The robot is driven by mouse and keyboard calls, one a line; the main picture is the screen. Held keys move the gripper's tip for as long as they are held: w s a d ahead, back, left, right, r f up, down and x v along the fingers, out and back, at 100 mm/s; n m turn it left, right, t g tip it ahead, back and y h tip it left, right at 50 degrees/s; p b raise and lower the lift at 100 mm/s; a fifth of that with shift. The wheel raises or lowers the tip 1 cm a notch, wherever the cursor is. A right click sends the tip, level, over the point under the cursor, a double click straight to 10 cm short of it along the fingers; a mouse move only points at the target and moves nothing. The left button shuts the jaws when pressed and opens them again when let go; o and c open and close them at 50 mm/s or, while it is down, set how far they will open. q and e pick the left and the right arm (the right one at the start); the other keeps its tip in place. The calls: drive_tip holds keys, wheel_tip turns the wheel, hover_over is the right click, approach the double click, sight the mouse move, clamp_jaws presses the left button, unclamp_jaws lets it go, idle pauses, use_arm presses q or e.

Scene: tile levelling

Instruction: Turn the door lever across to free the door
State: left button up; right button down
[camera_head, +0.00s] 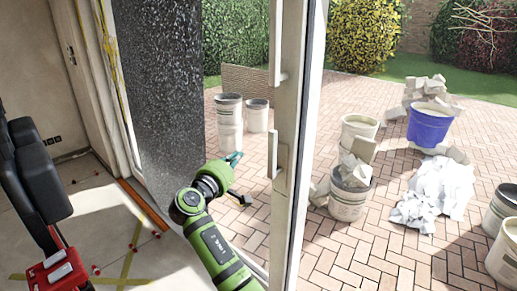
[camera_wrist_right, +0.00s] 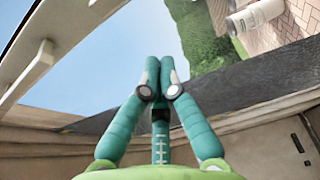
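The door lever (camera_head: 273,155) is a pale upright handle on a small plate, low on the light door frame (camera_head: 290,205) in the head view. A longer pale pull handle (camera_head: 276,45) is above it. My right gripper (camera_head: 236,160) is left of the lever, apart from it, in front of the glazed opening. In the right wrist view, the teal fingers of my right gripper (camera_wrist_right: 160,65) are together with nothing visible between them. A pale handle bar (camera_wrist_right: 28,75) shows at the left there; I cannot tell which handle it is. My left gripper is not in view.
Outside on the brick paving are several buckets (camera_head: 347,200), a blue tub (camera_head: 430,124) and a white rubble heap (camera_head: 437,190). A dark speckled panel (camera_head: 160,90) stands left of my right arm. A red object (camera_head: 60,272) is at lower left.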

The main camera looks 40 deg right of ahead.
sight(276, 153)
drive_tip(key=p+x, duration=0.3)
drive_tip(key=x, duration=0.7)
drive_tip(key=s+p, duration=0.3)
drive_tip(key=s, duration=0.1)
drive_tip(key=shift+d, duration=0.2)
